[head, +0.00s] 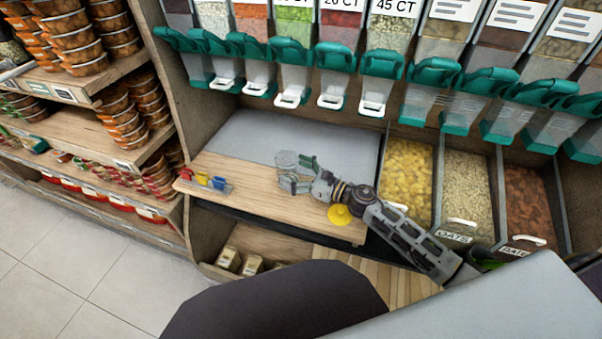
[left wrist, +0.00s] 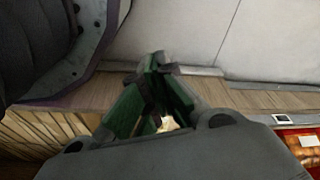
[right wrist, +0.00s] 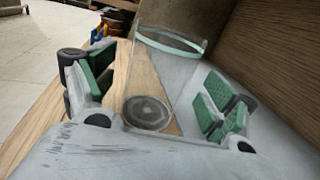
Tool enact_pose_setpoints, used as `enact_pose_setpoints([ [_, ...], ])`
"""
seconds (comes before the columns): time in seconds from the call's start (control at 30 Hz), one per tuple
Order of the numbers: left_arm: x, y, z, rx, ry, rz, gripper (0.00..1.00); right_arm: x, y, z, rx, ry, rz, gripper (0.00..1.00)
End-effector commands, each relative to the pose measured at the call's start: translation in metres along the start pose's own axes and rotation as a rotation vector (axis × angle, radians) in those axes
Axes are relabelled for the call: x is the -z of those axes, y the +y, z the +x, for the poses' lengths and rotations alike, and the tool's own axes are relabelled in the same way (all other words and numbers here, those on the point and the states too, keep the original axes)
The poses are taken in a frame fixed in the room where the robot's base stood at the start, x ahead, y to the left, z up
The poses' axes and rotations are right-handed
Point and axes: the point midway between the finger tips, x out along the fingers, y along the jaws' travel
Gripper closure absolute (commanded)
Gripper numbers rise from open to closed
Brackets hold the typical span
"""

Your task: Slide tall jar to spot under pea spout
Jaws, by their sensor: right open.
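The tall clear jar (head: 287,159) stands on the light wooden counter (head: 250,200), near the front edge of the grey panel (head: 285,137). In the right wrist view the upright jar (right wrist: 165,75) is between the spread green pads of my right gripper (right wrist: 160,95). That gripper (head: 291,176) is open around the jar; whether either pad touches it cannot be told. The pea spout (head: 292,80) appears to be the middle dispenser with green contents, behind and above the jar. My left gripper (left wrist: 160,75) shows only in its wrist view, fingertips together, over the floor.
A small rack with red, yellow and blue pieces (head: 207,181) sits left of the jar. A yellow round item (head: 340,215) is near the counter's front edge. Open bins (head: 407,180) lie to the right. The grey panel behind the jar is clear.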

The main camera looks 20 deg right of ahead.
Motion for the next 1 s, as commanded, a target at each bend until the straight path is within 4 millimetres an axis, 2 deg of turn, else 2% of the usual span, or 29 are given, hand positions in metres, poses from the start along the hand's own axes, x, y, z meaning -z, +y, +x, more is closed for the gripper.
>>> enact_pose_setpoints([
  [0.4,-0.007,-0.001,0.007,0.002,-0.003,-0.001,1.0,0.0,0.0,0.027,0.0,0.0,0.0,0.14],
  [0.83,-0.001,-0.003,0.006,0.005,0.007,0.0,1.0,0.0,0.0,0.03,0.0,0.001,0.0,0.14],
  [1.0,-0.001,-0.003,0.006,0.005,0.007,0.0,1.0,0.0,0.0,0.03,0.0,0.001,0.0,0.34],
])
